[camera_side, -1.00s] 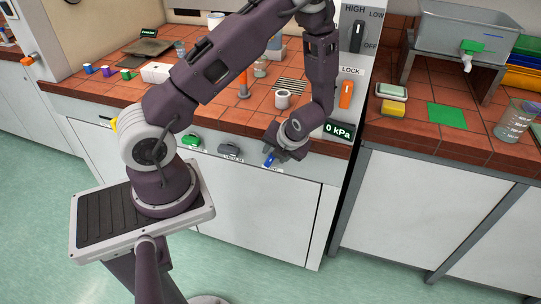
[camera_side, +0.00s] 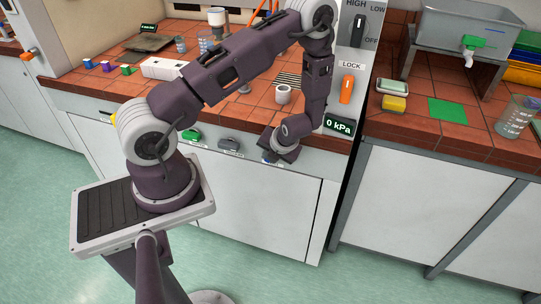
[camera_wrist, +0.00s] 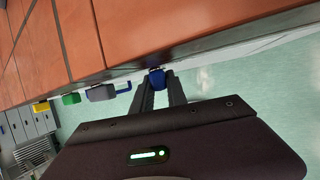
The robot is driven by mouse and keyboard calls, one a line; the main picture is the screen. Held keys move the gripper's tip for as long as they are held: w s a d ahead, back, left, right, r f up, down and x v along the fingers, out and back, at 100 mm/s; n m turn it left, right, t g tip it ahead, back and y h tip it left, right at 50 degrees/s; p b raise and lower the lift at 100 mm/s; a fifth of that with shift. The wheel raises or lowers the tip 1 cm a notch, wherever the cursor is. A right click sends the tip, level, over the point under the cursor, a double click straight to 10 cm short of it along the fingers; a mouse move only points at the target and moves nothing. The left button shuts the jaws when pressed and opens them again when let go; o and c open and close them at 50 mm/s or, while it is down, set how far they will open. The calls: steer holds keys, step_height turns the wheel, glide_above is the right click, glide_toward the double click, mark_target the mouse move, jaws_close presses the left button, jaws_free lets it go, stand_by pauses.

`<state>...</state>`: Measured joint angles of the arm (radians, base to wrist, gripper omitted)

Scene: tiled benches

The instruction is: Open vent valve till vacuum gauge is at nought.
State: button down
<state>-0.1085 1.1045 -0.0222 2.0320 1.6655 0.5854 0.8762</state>
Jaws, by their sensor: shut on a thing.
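The blue vent valve handle (camera_wrist: 157,78) is on the bench front, and my gripper (camera_wrist: 158,92) is shut on it, one finger on each side. In the side view my gripper (camera_side: 270,162) is at the bench front edge and hides most of the handle; only a bit of blue shows. The exact angle of the handle cannot be told. The gauge display (camera_side: 338,127) on the panel at the right end of the bench reads 0 kPa.
Green (camera_side: 191,136) and grey (camera_side: 229,144) handles sit left of my gripper on the bench front. A yellow one (camera_wrist: 41,106) is farther along. A white cup (camera_side: 283,94) stands on the bench above. An orange LOCK lever (camera_side: 347,89) is on the panel.

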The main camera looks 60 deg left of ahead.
steer(key=shift+a, duration=0.1)
steer(key=shift+s+a+r+n+t+h, duration=0.15)
steer(key=shift+s+n+t+h, duration=0.15)
steer(key=shift+t+h, duration=0.5)
steer(key=shift+w+t+h, duration=0.1)
steer(key=shift+t+h, duration=0.5)
steer(key=shift+t, duration=0.1)
steer(key=c, duration=1.3)
jaws_free()
steer(key=v, duration=0.7)
steer(key=shift+w, duration=0.1)
